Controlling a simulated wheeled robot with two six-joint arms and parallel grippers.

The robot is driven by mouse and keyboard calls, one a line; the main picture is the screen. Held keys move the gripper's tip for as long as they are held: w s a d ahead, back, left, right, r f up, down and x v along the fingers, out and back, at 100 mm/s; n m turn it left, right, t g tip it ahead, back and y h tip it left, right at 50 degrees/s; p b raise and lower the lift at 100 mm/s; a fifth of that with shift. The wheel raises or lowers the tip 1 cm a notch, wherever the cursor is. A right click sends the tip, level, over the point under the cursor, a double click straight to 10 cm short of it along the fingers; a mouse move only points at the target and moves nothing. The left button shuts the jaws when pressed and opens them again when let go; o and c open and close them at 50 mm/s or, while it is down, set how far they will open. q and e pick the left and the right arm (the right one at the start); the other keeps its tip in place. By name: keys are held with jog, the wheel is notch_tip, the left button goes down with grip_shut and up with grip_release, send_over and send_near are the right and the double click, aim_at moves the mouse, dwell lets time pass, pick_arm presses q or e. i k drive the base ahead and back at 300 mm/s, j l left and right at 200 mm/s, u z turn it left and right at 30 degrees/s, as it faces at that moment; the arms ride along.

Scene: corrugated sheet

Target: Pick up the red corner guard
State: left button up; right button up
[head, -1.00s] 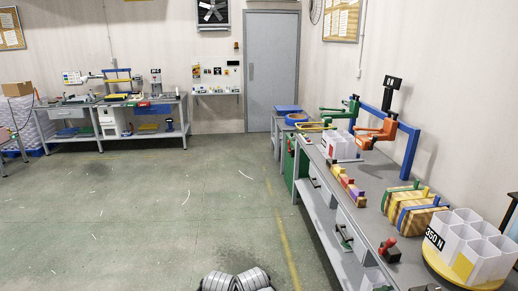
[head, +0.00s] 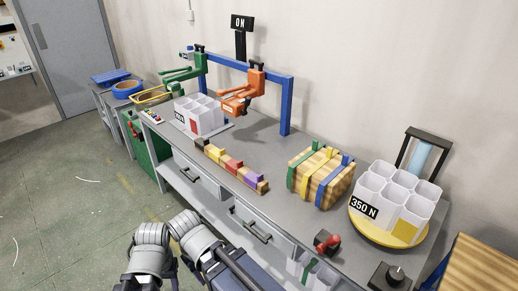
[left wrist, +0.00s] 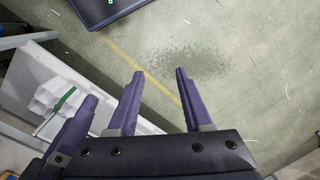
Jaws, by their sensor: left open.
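A small red piece (head: 233,163), which looks like the red corner guard, sits in a row of coloured guards on the grey workbench, between a yellow piece (head: 216,154) and a purple piece (head: 253,180). My left gripper (left wrist: 160,74) is open and empty in the left wrist view, with floor behind its purple fingers. It is away from the red piece, which I cannot make out in that view. Another purple finger (left wrist: 76,135) at the left seems to be part of my right gripper; its jaw state does not show. Neither set of fingertips shows clearly in the head view.
The workbench (head: 278,222) also carries a strapped wooden block (head: 320,177), a white cell box (head: 399,192) on a yellow disc, another white box (head: 200,114) and a red-knobbed handle (head: 327,241). An orange clamp arm (head: 242,92) stands behind the row.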

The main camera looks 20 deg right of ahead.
aim_at(231, 165)
jog(key=i+l+z, duration=0.1)
jog(key=i+z, duration=0.7)
jog(key=i+j+z, duration=0.25)
jog(key=i+z, duration=0.15)
